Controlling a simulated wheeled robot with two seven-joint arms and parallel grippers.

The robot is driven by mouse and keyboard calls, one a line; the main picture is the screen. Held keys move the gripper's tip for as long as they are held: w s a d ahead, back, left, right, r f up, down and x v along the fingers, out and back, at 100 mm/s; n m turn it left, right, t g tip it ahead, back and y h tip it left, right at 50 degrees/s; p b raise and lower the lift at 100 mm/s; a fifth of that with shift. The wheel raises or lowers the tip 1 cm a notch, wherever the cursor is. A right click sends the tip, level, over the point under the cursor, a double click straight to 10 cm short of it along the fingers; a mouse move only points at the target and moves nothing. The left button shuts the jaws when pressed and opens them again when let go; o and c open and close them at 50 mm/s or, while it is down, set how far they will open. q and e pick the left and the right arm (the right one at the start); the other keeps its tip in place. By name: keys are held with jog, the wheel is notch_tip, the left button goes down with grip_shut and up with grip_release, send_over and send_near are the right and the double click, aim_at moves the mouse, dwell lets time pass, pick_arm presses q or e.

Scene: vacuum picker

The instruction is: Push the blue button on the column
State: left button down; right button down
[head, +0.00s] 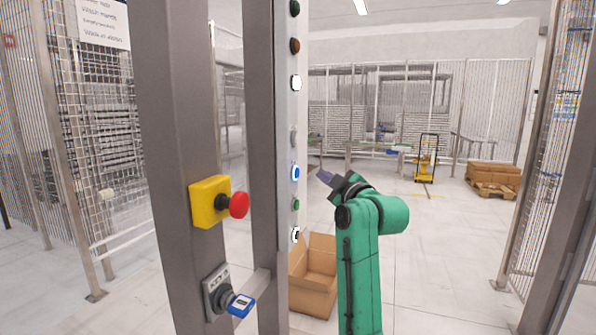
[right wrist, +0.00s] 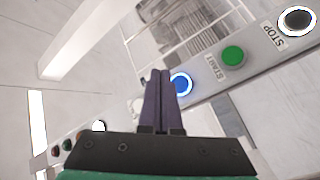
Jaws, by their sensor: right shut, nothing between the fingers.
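The blue button (head: 295,171) with a white ring is on the narrow light panel of the column (head: 287,130), between a white button above and a green button (head: 296,203) below. In the right wrist view the blue button (right wrist: 181,84) shows just right of the fingertips, partly hidden behind them. My right gripper (head: 324,176) is shut and empty, its dark fingers pointing left toward the blue button, with a small gap in the head view. In the right wrist view the gripper (right wrist: 160,73) has its fingers together; I cannot tell whether they touch the button. My left gripper is not in view.
A yellow box with a red emergency button (head: 239,205) and a blue-handled switch (head: 240,305) are on the nearer grey post (head: 180,120). An open cardboard box (head: 315,280) stands on the floor behind the column.

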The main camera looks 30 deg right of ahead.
jog(key=shift+w+a+p, duration=0.15)
jog(key=shift+w+a, duration=0.35)
jog(key=shift+w, duration=0.2)
jog(key=shift+w+a+p, duration=0.15)
jog(key=shift+w+a, duration=0.35)
jog(key=shift+w, duration=0.2)
dwell(0.9)
jog(key=shift+w+a, duration=0.25)
jog(key=shift+w, duration=0.05)
jog(key=shift+w+a+p, duration=0.2)
jog(key=shift+w+p, duration=0.1)
jog(key=shift+p, duration=0.05)
dwell(0.7)
jog(key=shift+s+d, duration=0.45)
jog(key=shift+s, duration=0.15)
jog(key=s+d, duration=0.1)
jog(key=s, duration=0.1)
jog(key=s+d+b, duration=0.1)
jog(key=s, duration=0.1)
jog(key=shift+d, duration=0.4)
